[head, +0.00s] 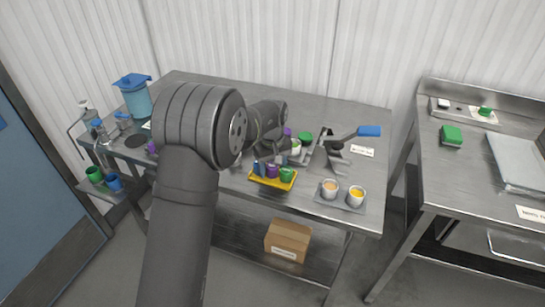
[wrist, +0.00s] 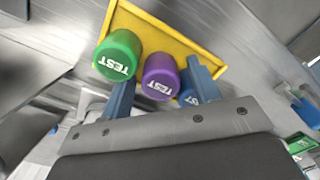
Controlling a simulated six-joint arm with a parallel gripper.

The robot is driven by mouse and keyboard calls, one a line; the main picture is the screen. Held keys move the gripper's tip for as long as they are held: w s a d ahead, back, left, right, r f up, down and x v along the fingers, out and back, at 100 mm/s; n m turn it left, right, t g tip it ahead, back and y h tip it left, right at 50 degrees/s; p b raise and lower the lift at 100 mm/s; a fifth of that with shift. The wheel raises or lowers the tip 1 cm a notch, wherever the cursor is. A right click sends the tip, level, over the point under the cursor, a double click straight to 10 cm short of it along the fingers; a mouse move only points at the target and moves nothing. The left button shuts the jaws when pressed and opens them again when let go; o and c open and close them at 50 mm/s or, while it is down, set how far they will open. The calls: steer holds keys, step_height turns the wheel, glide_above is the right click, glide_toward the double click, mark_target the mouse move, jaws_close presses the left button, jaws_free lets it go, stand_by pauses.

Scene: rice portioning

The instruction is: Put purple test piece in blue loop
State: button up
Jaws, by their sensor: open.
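The purple test piece (wrist: 160,77) stands in a yellow tray (wrist: 165,24) between a green test piece (wrist: 118,55) and a partly hidden blue one (wrist: 190,92). In the head view the purple piece (head: 272,171) and the yellow tray (head: 268,183) are at the table's front. My gripper (wrist: 160,84) is open, with one blue finger on each side of the purple piece; I cannot tell whether they touch it. A blue ring- or cup-like thing (head: 114,182) is on a low side shelf at the left; I cannot tell whether it is the blue loop.
A green cup-like thing (head: 94,174) is beside the blue one. A small tray (head: 340,203) with two cups is right of the yellow tray. A blue-handled tool (head: 368,131) and a blue lidded container (head: 136,100) stand on the table. My arm hides the table's middle left.

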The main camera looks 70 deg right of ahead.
step_height(320, 180, up, 16)
steer(key=shift+w+d+r, duration=0.15)
steer(key=shift+d, duration=0.15)
steer(key=shift+o, duration=0.5)
steer(key=shift+r, duration=0.45)
steer(key=n+g+y, duration=0.1)
steer(key=n+g, duration=0.3)
steer(key=n, duration=0.2)
glide_toward(271, 166)
steer(key=x, duration=0.4)
steer(key=shift+w+f, duration=0.1)
steer(key=shift+f, duration=0.2)
steer(key=shift+d+x, duration=0.1)
steer(key=shift+x, duration=1.25)
steer(key=shift+d+x, duration=0.15)
steer(key=shift+x, duration=1.25)
steer(key=shift+r, duration=0.1)
